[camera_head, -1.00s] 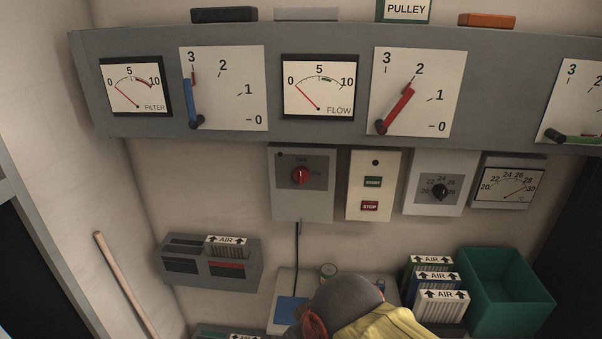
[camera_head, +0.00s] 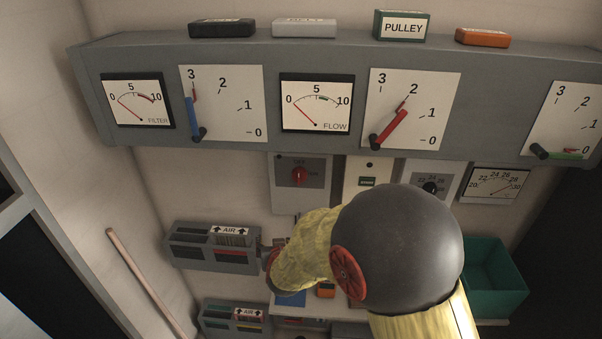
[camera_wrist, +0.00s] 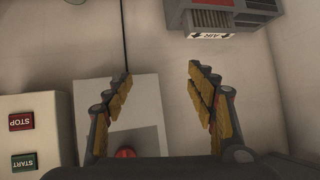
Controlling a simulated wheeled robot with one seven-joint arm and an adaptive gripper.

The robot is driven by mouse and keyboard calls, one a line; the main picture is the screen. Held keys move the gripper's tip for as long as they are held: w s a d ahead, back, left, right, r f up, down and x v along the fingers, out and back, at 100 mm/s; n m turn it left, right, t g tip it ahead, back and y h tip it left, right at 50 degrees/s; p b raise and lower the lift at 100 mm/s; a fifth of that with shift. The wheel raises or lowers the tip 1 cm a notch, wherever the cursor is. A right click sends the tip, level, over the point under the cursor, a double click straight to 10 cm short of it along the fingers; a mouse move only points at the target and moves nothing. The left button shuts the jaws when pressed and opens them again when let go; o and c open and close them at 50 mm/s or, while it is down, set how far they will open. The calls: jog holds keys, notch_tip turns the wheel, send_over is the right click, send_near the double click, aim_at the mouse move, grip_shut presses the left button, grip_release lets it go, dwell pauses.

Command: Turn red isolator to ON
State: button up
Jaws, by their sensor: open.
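The red isolator (camera_head: 299,176) is a red knob on a grey plate on a pale wall box (camera_head: 285,207). Its handle looks upright, towards the label above it; the small print is hard to read. There the red knob (camera_wrist: 126,153) shows at the lower edge, beside the left finger and partly cut off by the gripper body.
A START/STOP box (camera_wrist: 30,135) is next to the isolator box. A thermostat dial (camera_head: 430,188) and a temperature gauge (camera_head: 497,184) are further right. The grey lever panel (camera_head: 270,95) juts out above. A filter rack (camera_head: 205,257) is at lower left, a green bin (camera_head: 490,280) at right.

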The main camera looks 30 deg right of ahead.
jog(key=w+d+r+m+t+h, duration=0.1)
jog(key=w+d+r+t+h, duration=0.15)
jog(key=d+r, duration=0.25)
jog(key=m+t+h, duration=0.1)
jog(key=t+h, duration=0.1)
jog(key=h, duration=0.2)
send_near(299, 179)
jog(key=w, duration=0.2)
jog(key=x, duration=0.5)
jog(key=p+x, duration=0.1)
jog(key=x, duration=0.2)
jog(key=shift+s+d, duration=0.3)
jog(key=shift+d, duration=0.1)
jog(key=c, duration=0.3)
jog(key=c, duration=0.8)
jog(key=shift+c, duration=0.4)
